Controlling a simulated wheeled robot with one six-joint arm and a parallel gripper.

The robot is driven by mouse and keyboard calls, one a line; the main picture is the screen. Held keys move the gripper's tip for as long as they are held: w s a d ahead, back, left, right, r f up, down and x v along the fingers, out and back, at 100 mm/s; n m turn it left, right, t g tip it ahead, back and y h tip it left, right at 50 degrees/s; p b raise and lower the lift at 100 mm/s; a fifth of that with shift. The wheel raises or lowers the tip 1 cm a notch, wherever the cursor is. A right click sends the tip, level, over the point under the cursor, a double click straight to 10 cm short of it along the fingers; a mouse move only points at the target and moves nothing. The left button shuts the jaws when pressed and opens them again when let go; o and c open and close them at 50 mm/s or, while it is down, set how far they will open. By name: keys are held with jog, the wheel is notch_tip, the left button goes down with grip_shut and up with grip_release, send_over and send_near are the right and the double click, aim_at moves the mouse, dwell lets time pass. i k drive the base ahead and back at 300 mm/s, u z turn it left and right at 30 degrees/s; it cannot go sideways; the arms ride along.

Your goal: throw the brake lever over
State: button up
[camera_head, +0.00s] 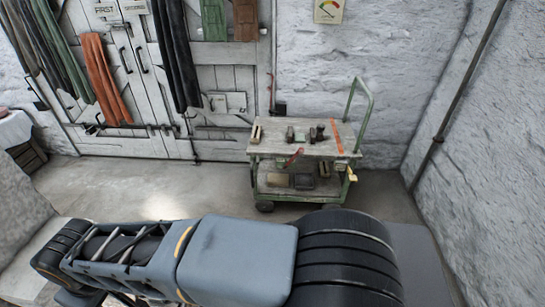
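A wheeled cart (268,146) with a worn pale top and a green frame stands near the back wall, right of the doors. A small red lever-like piece (294,157) slants at the front edge of its top; it may be the brake lever, but it is too small to tell for sure. A small yellow piece (351,175) sits at the cart's right front corner. My own grey and black arm fills the foreground, well apart from the cart. My gripper is not in view.
Several small objects (301,135) stand on the cart top, and dark items (304,181) lie on its lower shelf. A green push handle (367,100) rises at the right. Cloths (104,78) hang on the left. The floor (200,190) before the cart looks clear.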

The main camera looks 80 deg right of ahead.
aim_at(301, 150)
jog(key=z, duration=4.25)
jog(key=i, duration=2.3)
jog(key=u, duration=4.5)
